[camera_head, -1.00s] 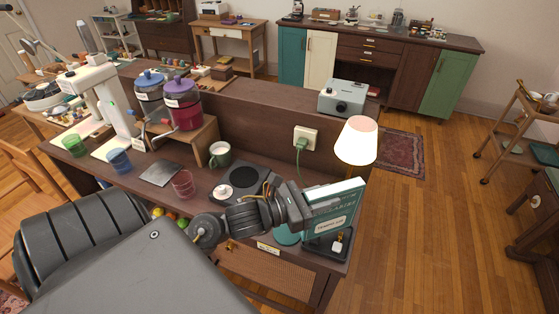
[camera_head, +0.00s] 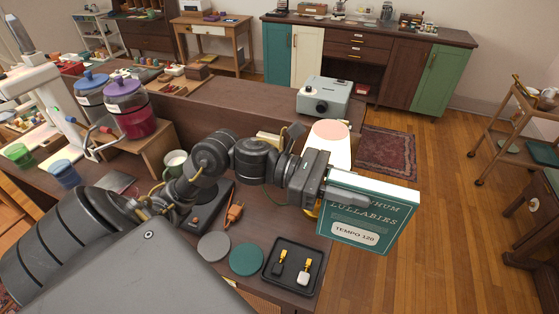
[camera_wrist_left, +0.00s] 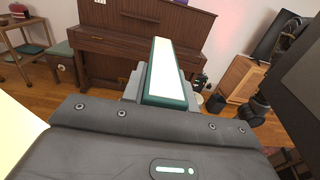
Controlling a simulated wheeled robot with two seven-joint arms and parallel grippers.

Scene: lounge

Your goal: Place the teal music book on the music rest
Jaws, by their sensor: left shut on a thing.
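The teal music book (camera_head: 365,220) is upright, its cover with "LULLABIES" and "TEMPO 120" facing me. My left gripper (camera_head: 345,195) is shut on its upper left part and holds it in the air by the desk's right end. In the left wrist view the book (camera_wrist_left: 168,75) shows edge-on, with pale pages between teal covers, gripped by my left gripper (camera_wrist_left: 160,95). Beyond it stands a brown upright piano (camera_wrist_left: 105,55). A ledge on the piano's front may be the music rest (camera_wrist_left: 140,18); I cannot tell surely. My right gripper is not in view.
A lamp (camera_head: 328,143) stands just behind the gripper. On the desk lie a black tray (camera_head: 270,278) with two small items, a teal disc (camera_head: 246,260), a grey disc (camera_head: 214,246) and an orange plug (camera_head: 235,212). A projector (camera_head: 323,97) stands behind.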

